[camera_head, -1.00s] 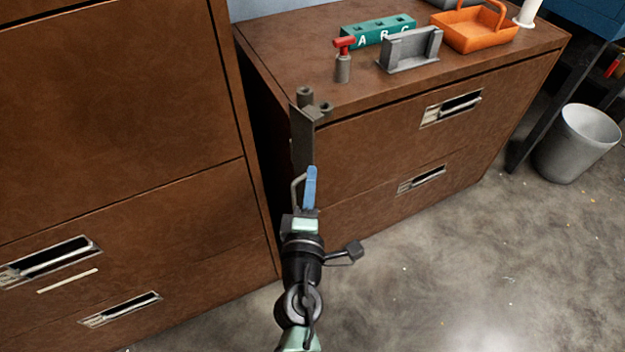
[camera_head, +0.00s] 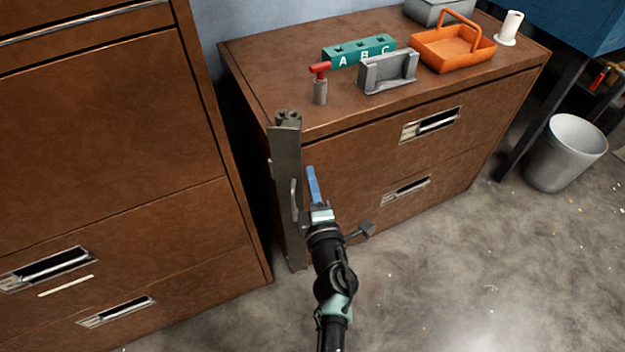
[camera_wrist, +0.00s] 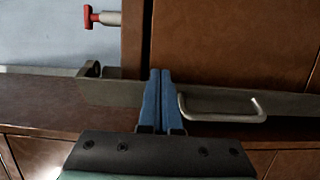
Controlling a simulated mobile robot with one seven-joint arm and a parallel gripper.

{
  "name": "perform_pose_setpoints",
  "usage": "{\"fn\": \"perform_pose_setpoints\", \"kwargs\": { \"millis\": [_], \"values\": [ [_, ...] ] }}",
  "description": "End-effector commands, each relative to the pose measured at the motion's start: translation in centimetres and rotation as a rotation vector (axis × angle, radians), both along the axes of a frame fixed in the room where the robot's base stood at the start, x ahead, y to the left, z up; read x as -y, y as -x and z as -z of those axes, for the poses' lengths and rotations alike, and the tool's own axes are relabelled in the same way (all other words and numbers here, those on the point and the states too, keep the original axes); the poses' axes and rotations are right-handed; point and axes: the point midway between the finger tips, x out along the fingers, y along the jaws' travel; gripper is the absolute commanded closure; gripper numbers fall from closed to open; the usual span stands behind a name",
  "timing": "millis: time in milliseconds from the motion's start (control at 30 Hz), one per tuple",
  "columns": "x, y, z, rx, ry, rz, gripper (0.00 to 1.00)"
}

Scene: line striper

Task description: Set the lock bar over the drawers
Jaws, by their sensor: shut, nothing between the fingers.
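The lock bar (camera_head: 286,165) is a long dark grey upright strip with a thin metal handle (camera_head: 294,200). It stands along the left front edge of the low brown cabinet, at the left ends of its two drawers (camera_head: 385,135). Small round eyes (camera_head: 288,116) sit close together at its top. In the wrist view the bar (camera_wrist: 110,93) runs sideways, with its handle (camera_wrist: 225,112) right of the fingers. My gripper (camera_head: 311,172) has blue fingers closed together and empty (camera_wrist: 160,75), just right of the bar and handle in the head view. I cannot tell whether they touch the bar.
A red-topped grey pin-like piece (camera_head: 320,82), a green A-B-C block (camera_head: 360,50), a grey holder (camera_head: 388,72) and an orange basket (camera_head: 452,48) stand on the cabinet. A tall brown cabinet (camera_head: 120,120) is at left.

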Motion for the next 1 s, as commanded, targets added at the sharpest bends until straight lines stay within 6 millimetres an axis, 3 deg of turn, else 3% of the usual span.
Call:
{"fn": "perform_pose_setpoints", "kwargs": {
  "millis": [333, 1000],
  "values": [
    [0.6, -2.2, 0.1, 0.001, 0.002, -0.001, 1.00],
    [0.6, -2.3, 0.0, 0.000, 0.001, -0.002, 1.00]
  ]
}}
